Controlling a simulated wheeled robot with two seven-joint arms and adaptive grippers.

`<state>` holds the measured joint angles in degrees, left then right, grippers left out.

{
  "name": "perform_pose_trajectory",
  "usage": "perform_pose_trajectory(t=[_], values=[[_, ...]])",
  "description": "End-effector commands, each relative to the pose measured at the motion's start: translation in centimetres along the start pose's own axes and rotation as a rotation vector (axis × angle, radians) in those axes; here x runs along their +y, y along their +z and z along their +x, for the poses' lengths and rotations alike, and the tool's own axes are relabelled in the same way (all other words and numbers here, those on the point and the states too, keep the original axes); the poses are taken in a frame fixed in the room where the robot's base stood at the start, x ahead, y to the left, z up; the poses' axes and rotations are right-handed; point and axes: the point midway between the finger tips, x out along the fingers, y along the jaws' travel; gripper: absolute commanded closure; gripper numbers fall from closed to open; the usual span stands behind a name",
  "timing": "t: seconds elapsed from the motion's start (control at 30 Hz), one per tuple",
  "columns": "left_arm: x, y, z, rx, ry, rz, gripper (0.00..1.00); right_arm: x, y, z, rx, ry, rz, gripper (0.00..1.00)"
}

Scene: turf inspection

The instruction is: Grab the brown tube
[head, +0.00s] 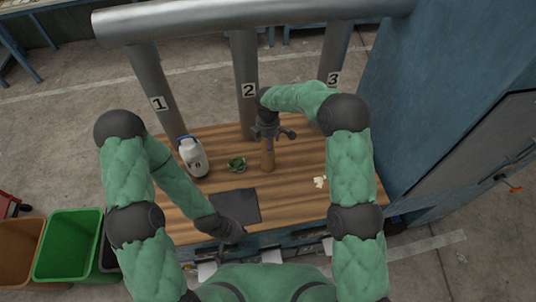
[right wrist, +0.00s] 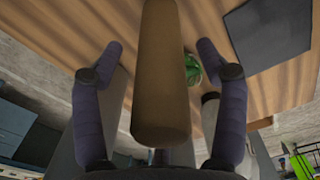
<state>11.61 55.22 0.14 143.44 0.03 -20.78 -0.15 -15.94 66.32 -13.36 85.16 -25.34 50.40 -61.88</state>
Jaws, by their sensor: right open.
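The brown tube (head: 267,160) stands on the striped wooden table in front of the pipe marked 2. In the right wrist view the tube (right wrist: 160,80) lies between the two spread fingers, with a gap on each side. My right gripper (head: 271,133) is open around the upper part of the tube and hides its top in the head view. My left gripper (head: 226,242) hangs low at the table's front edge, by the dark mat. Its fingers are too dark and small to read.
A white bottle (head: 193,158) and a green leafy clump (head: 236,164) sit left of the tube. A dark mat (head: 236,206) lies in front. Small pale pieces (head: 320,182) lie to the right. Three metal pipes rise behind; a blue cabinet (head: 420,110) stands right.

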Motion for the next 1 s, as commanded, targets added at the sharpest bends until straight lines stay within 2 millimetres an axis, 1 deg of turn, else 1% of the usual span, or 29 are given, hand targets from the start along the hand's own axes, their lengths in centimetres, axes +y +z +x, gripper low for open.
perform_pose_trajectory(t=[0.1,0.27,0.3,0.37,0.4,0.5,0.83,1.0], values=[[0.00,-0.01,0.00,0.000,0.000,0.000,0.60,0.02,-0.01,0.39,0.001,0.001,0.001,0.26],[0.00,-0.01,0.00,0.000,0.000,0.000,0.60,0.01,-0.02,0.37,0.001,0.001,0.001,0.26],[0.00,-0.01,0.00,0.000,0.000,0.000,0.60,0.01,-0.02,0.37,0.001,0.001,0.001,0.32],[0.00,-0.01,0.00,0.000,0.000,0.000,0.60,0.00,-0.02,0.37,0.001,0.001,0.001,0.49],[0.00,-0.01,0.00,0.000,0.000,0.000,0.60,0.01,-0.02,0.37,0.001,0.001,0.001,0.60],[0.00,-0.01,0.00,0.000,0.000,0.000,0.60,0.00,-0.02,0.37,0.001,0.001,0.001,0.85],[0.00,-0.01,0.00,0.000,0.000,0.000,0.60,-0.02,-0.03,0.37,0.001,0.000,0.001,0.85],[0.01,-0.01,-0.02,0.000,0.000,0.000,0.60,0.03,-0.02,-0.21,0.000,0.001,0.001,0.85]])
